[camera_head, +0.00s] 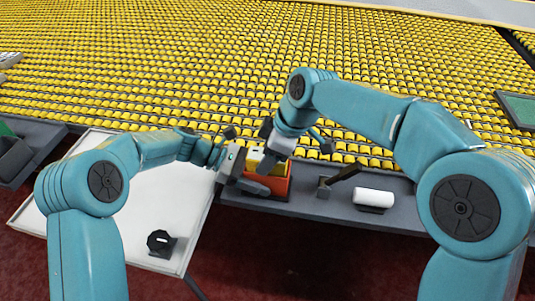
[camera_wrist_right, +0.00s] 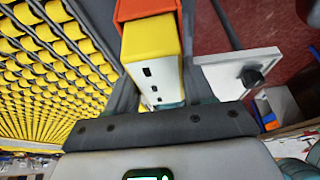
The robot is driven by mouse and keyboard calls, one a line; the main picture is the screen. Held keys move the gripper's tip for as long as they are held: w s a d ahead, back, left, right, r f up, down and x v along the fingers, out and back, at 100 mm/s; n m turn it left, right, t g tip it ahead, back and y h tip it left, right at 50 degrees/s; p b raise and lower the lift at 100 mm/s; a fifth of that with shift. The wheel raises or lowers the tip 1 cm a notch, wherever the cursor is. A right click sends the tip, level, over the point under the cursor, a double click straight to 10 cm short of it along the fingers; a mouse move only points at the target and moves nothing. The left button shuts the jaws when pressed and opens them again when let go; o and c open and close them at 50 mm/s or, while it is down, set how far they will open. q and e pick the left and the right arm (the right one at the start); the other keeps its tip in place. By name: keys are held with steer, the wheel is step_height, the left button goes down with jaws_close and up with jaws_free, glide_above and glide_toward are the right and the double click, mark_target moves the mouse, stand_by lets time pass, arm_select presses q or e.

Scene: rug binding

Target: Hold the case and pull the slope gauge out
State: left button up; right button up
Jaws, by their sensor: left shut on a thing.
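The orange case (camera_head: 281,184) sits at the grey bench's front edge, partly hidden by my grippers. My left gripper (camera_head: 257,184) is shut on the case from the left. The yellow slope gauge (camera_head: 254,158) shows above the case. In the right wrist view the gauge (camera_wrist_right: 147,42) sticks out of the orange case (camera_wrist_right: 145,9), its pale side marked with dark slots. Its near end is hidden behind my gripper's dark body.
On the bench (camera_head: 310,206), a dark bracketed tool (camera_head: 337,180) and a white roll (camera_head: 373,197) stand right of the case. A white table (camera_head: 100,225) with a black round device (camera_head: 160,241) is at left. Rows of yellow pieces (camera_head: 180,65) fill the back.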

steer(key=c, duration=0.4)
steer(key=shift+r, duration=0.15)
steer(key=shift+r, duration=4.15)
arm_select(q)
steer(key=o, duration=1.3)
